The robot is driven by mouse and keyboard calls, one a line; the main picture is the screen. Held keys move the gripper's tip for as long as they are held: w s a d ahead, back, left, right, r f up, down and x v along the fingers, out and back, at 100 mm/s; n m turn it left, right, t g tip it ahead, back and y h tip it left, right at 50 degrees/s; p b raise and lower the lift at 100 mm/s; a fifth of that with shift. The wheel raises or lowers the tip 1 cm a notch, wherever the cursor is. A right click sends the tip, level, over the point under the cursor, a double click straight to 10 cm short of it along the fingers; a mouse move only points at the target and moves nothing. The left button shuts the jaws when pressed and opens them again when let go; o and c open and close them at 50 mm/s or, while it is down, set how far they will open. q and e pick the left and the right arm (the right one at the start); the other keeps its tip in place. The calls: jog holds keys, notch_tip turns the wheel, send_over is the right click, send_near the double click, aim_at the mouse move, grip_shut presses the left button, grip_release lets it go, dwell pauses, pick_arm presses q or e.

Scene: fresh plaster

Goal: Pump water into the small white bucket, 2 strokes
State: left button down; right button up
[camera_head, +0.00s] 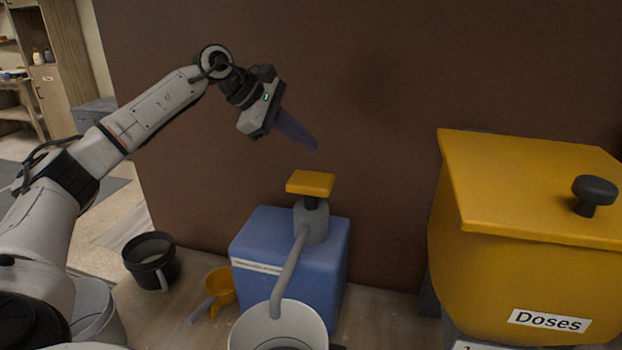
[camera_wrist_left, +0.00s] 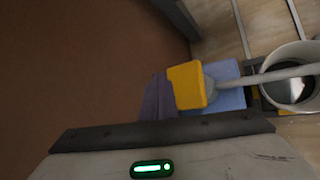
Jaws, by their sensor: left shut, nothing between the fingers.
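The blue water pump (camera_head: 285,240) stands on the table with a yellow push head (camera_head: 311,183) and a grey spout (camera_head: 290,268). The spout reaches down to a white bucket (camera_head: 240,338) in front of it; the bucket is cut off by the bottom edge. In the left wrist view the push head (camera_wrist_left: 187,85) is beside the fingers, and the bucket (camera_wrist_left: 272,70) is at the right with a dark, shiny inside; I cannot tell how much water it holds. My left gripper (camera_head: 312,143) is shut and empty, above the push head and apart from it. My right gripper is out of view.
A yellow bin (camera_head: 470,260) labelled "Doses" with a black-knobbed lid stands at the right. A black bucket (camera_head: 150,278), a yellow scoop (camera_head: 220,287) and another pale bucket (camera_head: 95,300), partly behind my arm, are at the left. A brown wall (camera_head: 390,90) rises behind.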

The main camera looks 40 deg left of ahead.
aim_at(306, 180)
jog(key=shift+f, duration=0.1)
